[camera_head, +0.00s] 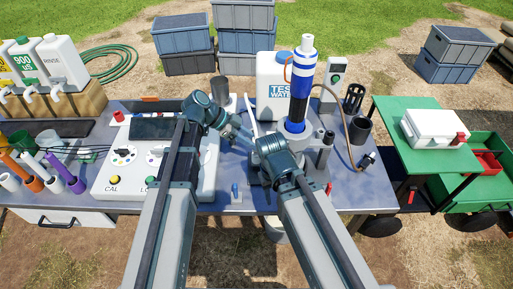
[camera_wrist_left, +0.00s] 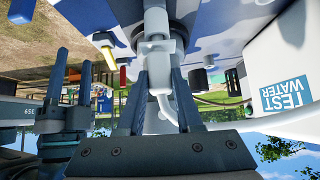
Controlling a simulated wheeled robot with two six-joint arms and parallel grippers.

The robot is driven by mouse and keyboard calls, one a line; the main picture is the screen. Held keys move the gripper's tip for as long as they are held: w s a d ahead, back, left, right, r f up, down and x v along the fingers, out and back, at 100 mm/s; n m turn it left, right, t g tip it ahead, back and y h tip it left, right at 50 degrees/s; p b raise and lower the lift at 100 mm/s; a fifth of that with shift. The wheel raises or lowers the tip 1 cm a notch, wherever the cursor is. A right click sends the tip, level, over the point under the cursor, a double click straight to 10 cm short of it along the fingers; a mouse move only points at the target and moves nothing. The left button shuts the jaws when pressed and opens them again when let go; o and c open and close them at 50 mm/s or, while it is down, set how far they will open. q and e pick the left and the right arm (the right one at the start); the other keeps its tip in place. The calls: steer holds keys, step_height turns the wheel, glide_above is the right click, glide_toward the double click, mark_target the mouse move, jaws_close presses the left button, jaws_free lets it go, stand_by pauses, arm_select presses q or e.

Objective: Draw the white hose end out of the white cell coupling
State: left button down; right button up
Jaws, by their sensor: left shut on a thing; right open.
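In the left wrist view, my left gripper (camera_wrist_left: 158,72) is shut on the white hose end (camera_wrist_left: 157,50), with one dark finger on each side. The white cell coupling (camera_wrist_left: 155,20) is just above the hose end, in line with it. They look joined, but I cannot tell how deep the hose end sits. The white hose (camera_wrist_left: 187,105) curves off to the right behind the fingers. In the head view my left gripper (camera_head: 243,137) is partly covered by my right arm. My right gripper (camera_head: 257,178) is open and empty, low over the bench; it also shows in the left wrist view (camera_wrist_left: 72,68).
A blue-and-white cylinder (camera_head: 300,85) stands behind my right wrist, beside the white test water jug (camera_head: 272,75). A dark cup (camera_head: 360,130) stands at right.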

arm_select(q)
steer(key=shift+r+p, duration=2.45)
steer(key=shift+r, duration=0.2)
